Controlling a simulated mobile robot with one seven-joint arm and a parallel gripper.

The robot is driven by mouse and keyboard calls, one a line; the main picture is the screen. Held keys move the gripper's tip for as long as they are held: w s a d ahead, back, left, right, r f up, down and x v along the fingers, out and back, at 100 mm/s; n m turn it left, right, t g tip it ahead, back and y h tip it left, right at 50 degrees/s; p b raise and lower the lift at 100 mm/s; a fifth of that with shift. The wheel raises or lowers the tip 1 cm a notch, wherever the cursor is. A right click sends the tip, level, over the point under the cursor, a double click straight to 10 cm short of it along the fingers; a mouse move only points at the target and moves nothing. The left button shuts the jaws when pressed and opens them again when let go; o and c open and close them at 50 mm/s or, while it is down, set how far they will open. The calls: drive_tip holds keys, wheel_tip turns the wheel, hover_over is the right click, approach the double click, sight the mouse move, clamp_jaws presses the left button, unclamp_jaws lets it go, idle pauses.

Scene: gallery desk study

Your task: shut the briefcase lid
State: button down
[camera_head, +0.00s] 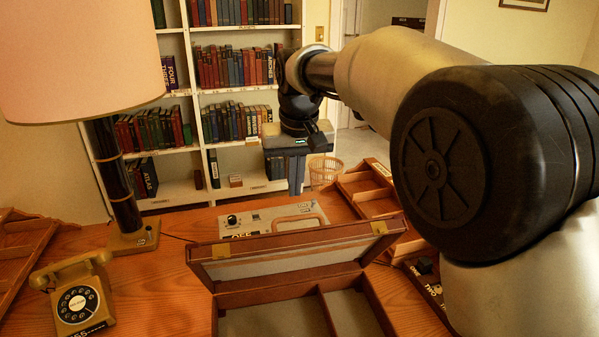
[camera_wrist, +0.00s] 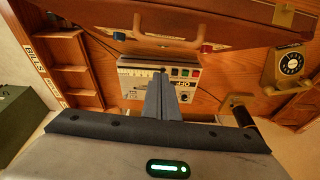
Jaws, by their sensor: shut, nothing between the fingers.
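The brown briefcase lies open on the desk in the head view, its lid (camera_head: 205,270) raised and tilted above the base (camera_head: 262,297). The lid has brass latches and an orange handle (camera_head: 299,220) on its far edge. In the wrist view the lid (camera_wrist: 230,32) runs across the top, with the handle (camera_wrist: 165,38) hanging from it. My gripper (camera_head: 296,190) is beyond the lid, pointing down, apart from it. In the wrist view its fingers (camera_wrist: 161,82) are together and empty, below the handle in the picture. The lid hides part of the base.
A grey device with knobs (camera_head: 240,222) sits behind the lid. A lamp (camera_head: 122,185) and a telephone (camera_head: 75,297) stand at left. Wooden trays (camera_head: 365,190) lie at right. A bookshelf (camera_head: 205,105) and a wastebasket (camera_head: 325,172) are beyond the desk.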

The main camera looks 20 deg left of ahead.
drive_tip(key=s+d+f, duration=0.2)
drive_tip(key=f, duration=0.1)
drive_tip(key=shift+s+f+b, duration=0.1)
drive_tip(key=shift+s+b, duration=0.15)
drive_tip(key=shift+b, duration=0.15)
drive_tip(key=shift+f, duration=0.15)
